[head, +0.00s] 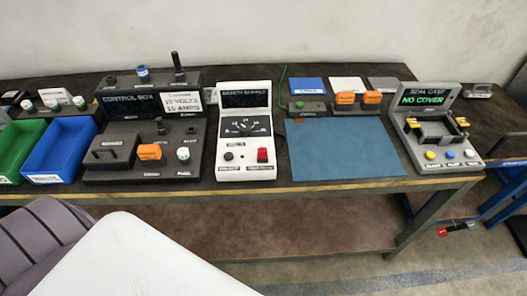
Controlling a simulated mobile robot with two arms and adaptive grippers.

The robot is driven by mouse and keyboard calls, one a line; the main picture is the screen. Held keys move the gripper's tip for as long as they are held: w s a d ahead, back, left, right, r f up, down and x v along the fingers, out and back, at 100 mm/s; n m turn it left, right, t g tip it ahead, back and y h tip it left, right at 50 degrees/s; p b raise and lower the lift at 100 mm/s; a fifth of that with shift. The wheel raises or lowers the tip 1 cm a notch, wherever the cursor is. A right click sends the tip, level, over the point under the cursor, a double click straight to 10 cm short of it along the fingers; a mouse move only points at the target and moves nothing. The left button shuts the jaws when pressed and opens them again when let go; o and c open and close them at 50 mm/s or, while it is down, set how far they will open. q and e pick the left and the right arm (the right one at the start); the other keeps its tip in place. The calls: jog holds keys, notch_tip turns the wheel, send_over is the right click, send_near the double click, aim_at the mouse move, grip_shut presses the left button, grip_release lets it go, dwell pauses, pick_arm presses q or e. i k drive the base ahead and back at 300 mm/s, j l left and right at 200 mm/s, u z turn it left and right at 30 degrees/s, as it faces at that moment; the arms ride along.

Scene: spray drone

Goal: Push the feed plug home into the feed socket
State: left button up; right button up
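The black control box (146,104) stands at the left of the bench. An orange block (149,151) sits at its lower front, beside a black handled part (112,150) and a white-topped knob (183,154). Two orange plug-like pieces, a left one (345,98) and a right one (372,97), sit side by side on a dark stand behind the blue mat. Labels are too small to read, so I cannot tell which piece is the feed plug or where the feed socket is. Neither of my grippers is in view.
The bench supply (243,172) stands in the middle, with the bare blue mat (345,150) to its right. The seal-case station (438,165), reading NO COVER, is further right. Green (18,130) and blue (38,164) bins are at left.

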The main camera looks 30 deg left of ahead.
aim_at(262, 154)
jog(key=u, duration=1.5)
jog(key=i+j+z, duration=0.15)
jog(key=j+z, duration=0.15)
jog(key=z, duration=0.2)
jog(key=i+j+z, duration=0.1)
jog(key=j+z, duration=0.35)
jog(key=i+j+z, duration=0.1)
jog(key=j, duration=0.75)
jog(key=i+j+z, duration=0.15)
jog(key=j, duration=0.65)
jog(key=k, duration=0.05)
